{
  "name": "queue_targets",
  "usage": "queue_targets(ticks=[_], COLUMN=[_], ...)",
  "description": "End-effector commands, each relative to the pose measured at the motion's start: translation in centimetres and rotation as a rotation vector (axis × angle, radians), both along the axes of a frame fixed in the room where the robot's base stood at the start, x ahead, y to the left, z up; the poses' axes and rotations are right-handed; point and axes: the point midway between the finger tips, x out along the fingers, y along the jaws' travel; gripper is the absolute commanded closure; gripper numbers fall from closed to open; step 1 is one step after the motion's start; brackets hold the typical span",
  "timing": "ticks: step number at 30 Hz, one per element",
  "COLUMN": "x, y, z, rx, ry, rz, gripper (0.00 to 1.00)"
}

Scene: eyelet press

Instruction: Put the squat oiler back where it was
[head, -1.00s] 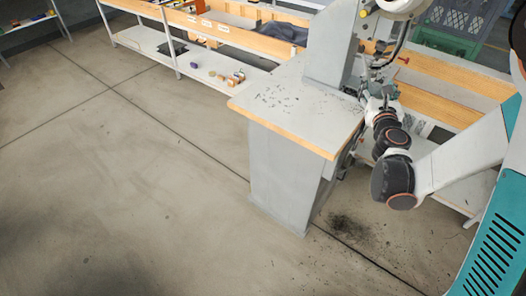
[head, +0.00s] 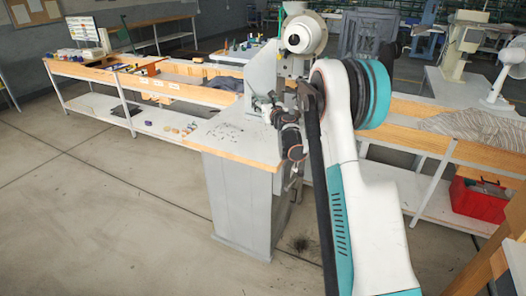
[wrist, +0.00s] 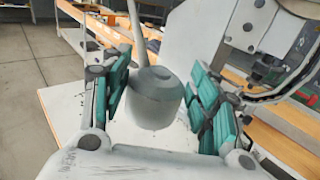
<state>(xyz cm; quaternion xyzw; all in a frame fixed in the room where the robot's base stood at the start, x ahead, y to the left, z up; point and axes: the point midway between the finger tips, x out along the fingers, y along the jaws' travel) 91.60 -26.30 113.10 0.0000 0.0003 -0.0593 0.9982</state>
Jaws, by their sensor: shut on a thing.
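The squat oiler (wrist: 152,98) is a grey, round, low can with a thin spout rising from its top in the wrist view. My gripper (wrist: 163,96) is shut on it, with teal pads on its left and right sides. The oiler hangs upright or nearly so, over the pale top of the press stand. A gap between its base and that top cannot be judged. In the head view my arm reaches to the eyelet press (head: 262,75), and I cannot make out the oiler there.
The press stand's wood-edged top (head: 228,136) carries scattered small dark bits. A long bench (head: 180,88) with a lower shelf runs behind it. A red box (head: 478,200) sits on the right shelf. The floor at left (head: 90,220) is clear.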

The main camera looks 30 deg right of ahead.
Motion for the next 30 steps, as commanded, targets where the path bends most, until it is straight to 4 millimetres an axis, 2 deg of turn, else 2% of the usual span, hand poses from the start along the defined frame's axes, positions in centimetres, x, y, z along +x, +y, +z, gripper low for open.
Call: queue_targets(ticks=[1, 5, 15, 21, 30], x=[0.2, 0.3, 0.3, 0.3, 0.3], y=[-0.6, -0.9, -0.9, -0.8, -0.8], z=[-0.2, -1.9, -10.2, -14.3, -16.4], rx=[0.0, 0.0, 0.0, 0.0, 0.0], ry=[0.0, 0.0, 0.0, 0.0, 0.0], rz=[-0.003, -0.003, -0.003, -0.003, -0.003], gripper=[0.73, 0.73, 0.73, 0.73, 0.73])
